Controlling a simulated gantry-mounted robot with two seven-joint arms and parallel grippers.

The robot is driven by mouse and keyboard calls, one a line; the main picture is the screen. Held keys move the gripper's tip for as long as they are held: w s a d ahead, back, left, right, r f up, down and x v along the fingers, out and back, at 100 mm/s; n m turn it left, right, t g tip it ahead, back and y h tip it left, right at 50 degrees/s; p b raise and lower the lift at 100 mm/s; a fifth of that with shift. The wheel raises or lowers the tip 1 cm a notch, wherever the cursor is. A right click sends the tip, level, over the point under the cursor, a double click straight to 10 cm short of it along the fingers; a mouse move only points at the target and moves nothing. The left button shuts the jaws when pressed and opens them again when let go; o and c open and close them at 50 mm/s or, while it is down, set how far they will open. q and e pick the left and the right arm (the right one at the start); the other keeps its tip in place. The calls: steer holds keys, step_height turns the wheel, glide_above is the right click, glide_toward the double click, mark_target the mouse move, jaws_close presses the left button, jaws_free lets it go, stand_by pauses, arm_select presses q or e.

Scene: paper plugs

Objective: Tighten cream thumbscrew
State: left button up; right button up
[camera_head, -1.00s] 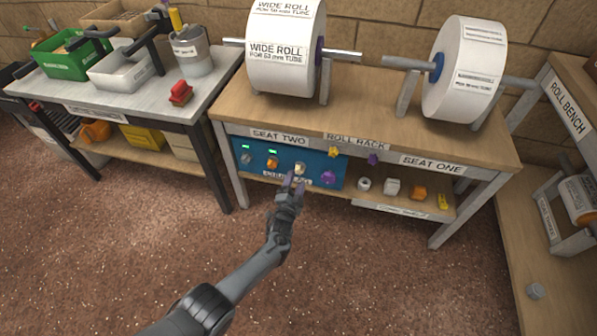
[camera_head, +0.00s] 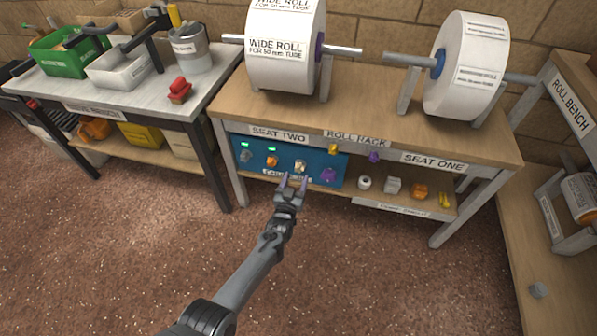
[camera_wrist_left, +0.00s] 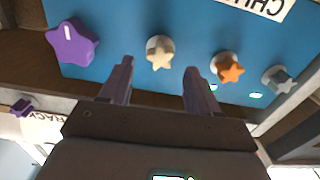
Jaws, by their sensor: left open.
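The cream thumbscrew (camera_head: 299,165) sits on the blue panel (camera_head: 325,160) under the roll rack bench, between an orange knob (camera_head: 272,161) and a purple star knob (camera_head: 328,174). In the left wrist view the cream thumbscrew (camera_wrist_left: 160,52) lies ahead of the fingertips, a little left of the middle of the gap. My left gripper (camera_head: 294,180) is open and empty, just in front of and below the thumbscrew, apart from it. It also shows in the left wrist view (camera_wrist_left: 158,68). My right gripper is not in view.
A grey knob (camera_wrist_left: 277,80) is at the panel's far end, with two green lights nearby. Small parts, including an orange one (camera_head: 418,191), lie on the shelf to the right. Wide paper rolls (camera_head: 284,40) rest above the bench. The floor in front is clear.

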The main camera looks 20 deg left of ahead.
mark_target(298, 170)
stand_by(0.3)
arm_select(q)
steer(key=shift+w+a+f+b, duration=0.15)
steer(key=shift+w+b, duration=0.2)
steer(key=shift+b, duration=0.25)
steer(key=shift+w+b, duration=0.65)
steer(key=shift+w+a, duration=0.15)
steer(key=shift+w, duration=0.8)
steer(key=c, duration=1)
